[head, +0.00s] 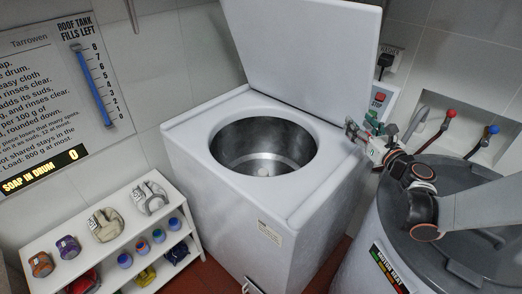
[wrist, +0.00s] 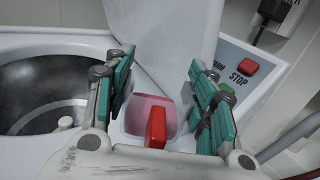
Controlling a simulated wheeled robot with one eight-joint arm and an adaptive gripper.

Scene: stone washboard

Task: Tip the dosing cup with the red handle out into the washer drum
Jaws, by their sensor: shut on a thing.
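My gripper (wrist: 160,105), with teal finger pads, is shut on the dosing cup (wrist: 133,118). The cup is pale with pink inside, and its red handle (wrist: 155,127) points toward the wrist camera. Whether the cup is level or tilted is hard to tell. In the head view my gripper (head: 360,133) is at the right rear corner of the white washer (head: 215,195), right of the drum opening; the cup is too small to make out there. The washer drum (head: 262,150) is open, steel, with a pale round piece at its bottom. It also shows in the wrist view (wrist: 45,95).
The raised lid (head: 310,55) stands behind the drum. A panel with a red STOP button (head: 380,97) is close behind my gripper. A grey-lidded tub (head: 455,190) stands right. The soap display (head: 45,171) reads 0.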

